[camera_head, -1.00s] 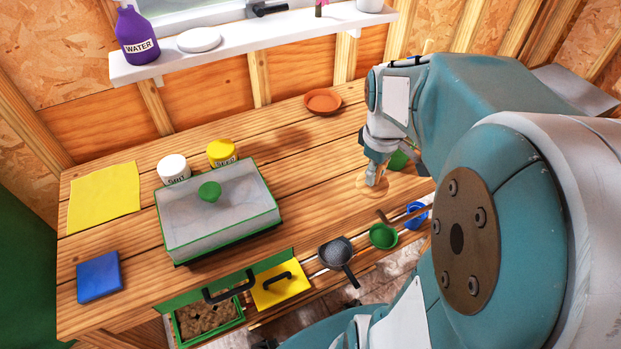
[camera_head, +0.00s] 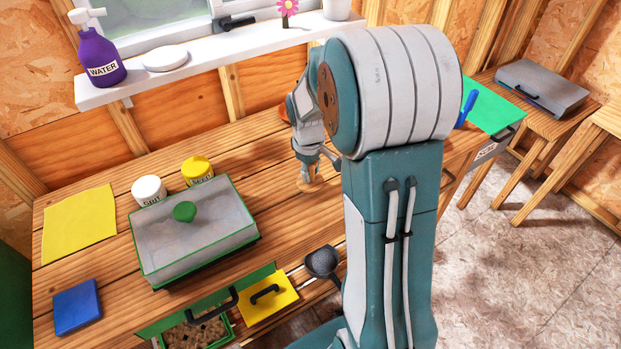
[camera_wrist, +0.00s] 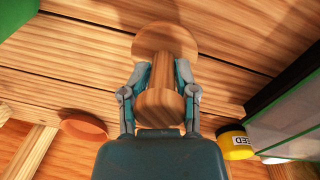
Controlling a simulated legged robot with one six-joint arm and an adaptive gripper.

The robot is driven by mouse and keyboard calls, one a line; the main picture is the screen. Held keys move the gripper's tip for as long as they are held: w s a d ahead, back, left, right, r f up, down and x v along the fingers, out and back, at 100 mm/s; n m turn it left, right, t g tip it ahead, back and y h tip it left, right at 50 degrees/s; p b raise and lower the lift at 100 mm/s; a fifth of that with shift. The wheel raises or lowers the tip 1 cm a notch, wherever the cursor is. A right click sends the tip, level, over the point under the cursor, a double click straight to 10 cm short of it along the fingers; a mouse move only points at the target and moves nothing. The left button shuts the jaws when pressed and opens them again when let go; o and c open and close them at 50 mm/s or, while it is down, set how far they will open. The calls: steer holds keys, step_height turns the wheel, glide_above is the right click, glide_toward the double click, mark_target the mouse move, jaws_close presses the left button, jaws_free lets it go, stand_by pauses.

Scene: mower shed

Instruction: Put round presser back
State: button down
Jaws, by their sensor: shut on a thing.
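The round presser (camera_wrist: 165,42) is a light wooden disc with a thick wooden handle. My gripper (camera_wrist: 159,78) is shut on its handle, with one finger on each side, in the wrist view. In the head view the presser (camera_head: 308,187) shows small below my gripper (camera_head: 313,160), over the wooden bench (camera_head: 250,185), right of the clear-lidded box. The disc is at or just above the bench top; I cannot tell whether it touches. My arm hides the bench behind and right of it.
The clear-lidded box (camera_head: 200,238) with a green knob stands left of the presser. A yellow seed pot (camera_head: 197,170) and a white grit pot (camera_head: 148,190) stand behind it. A terracotta saucer (camera_wrist: 84,126) lies near the back. An open front drawer holds a tray (camera_head: 195,332).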

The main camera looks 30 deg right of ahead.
step_height(320, 180, down, 3)
steer(key=shift+a+r, duration=0.1)
steer(key=shift+r, duration=0.05)
steer(key=shift+a+f, duration=0.2)
steer(key=shift+a, duration=0.1)
steer(key=shift+f, duration=0.1)
steer(key=shift+c, duration=1.8)
jaws_free()
steer(key=shift+d, duration=0.25)
